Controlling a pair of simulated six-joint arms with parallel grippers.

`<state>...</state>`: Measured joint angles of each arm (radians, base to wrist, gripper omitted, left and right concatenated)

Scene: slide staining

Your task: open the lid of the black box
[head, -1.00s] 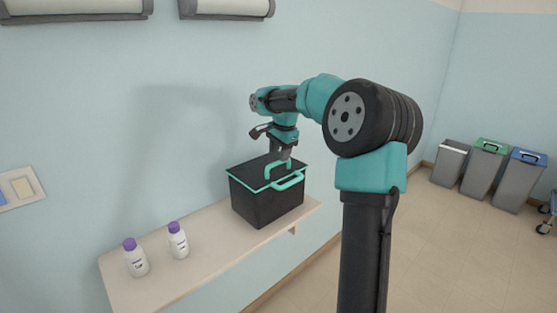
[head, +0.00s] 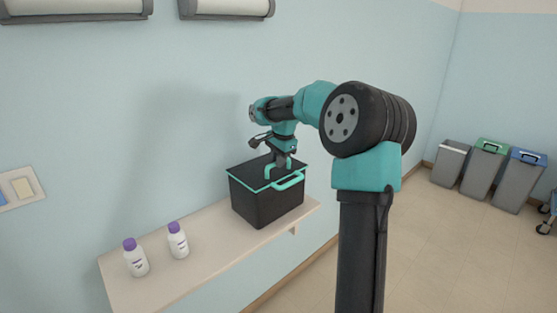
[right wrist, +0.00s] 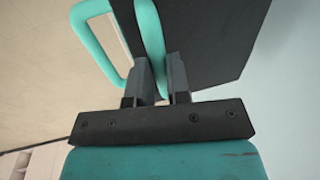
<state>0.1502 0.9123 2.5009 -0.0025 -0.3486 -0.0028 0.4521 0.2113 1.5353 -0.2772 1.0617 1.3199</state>
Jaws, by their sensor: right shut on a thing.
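The black box (head: 266,207) with a teal rim stands on the wall shelf in the head view. A teal handle loop (head: 291,181) sticks out from its front. My right gripper (head: 278,164) is above the box top, pointing down, shut on the teal lid handle (right wrist: 150,35). In the right wrist view the handle runs between the two fingers, with a black panel of the box (right wrist: 205,40) beside it and the front loop (right wrist: 90,30) to the left. The fingers partly hide the lid, and I cannot tell whether it is raised. My left gripper is not in view.
Two white bottles with purple caps (head: 136,260) (head: 178,241) stand on the pale shelf (head: 215,232), left of the box. The wall is close behind it. Several bins (head: 485,165) stand far right on the floor.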

